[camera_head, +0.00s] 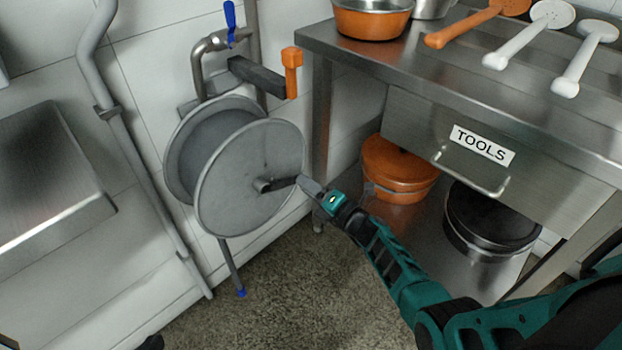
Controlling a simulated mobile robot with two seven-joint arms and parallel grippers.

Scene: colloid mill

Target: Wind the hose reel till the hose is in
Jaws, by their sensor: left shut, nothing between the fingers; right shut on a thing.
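The hose reel (250,193) is a grey drum between two round flanges, mounted on the tiled wall left of the steel table. A short dark handle (280,183) stands out from near the middle of its front flange. My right gripper (300,183), on the teal arm coming in from the lower right, is shut on this handle. A grey length of hose with a blue end (241,292) hangs below the reel, close to the floor. The front flange hides most of the drum, so I cannot tell how much hose is wound. My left gripper is not in view.
A dark bar with an orange grip (292,72) and a blue-handled valve (230,18) are above the reel. A grey pipe (135,158) runs down the wall at left. The steel table (470,92) with a TOOLS drawer stands right. The floor below the reel is clear.

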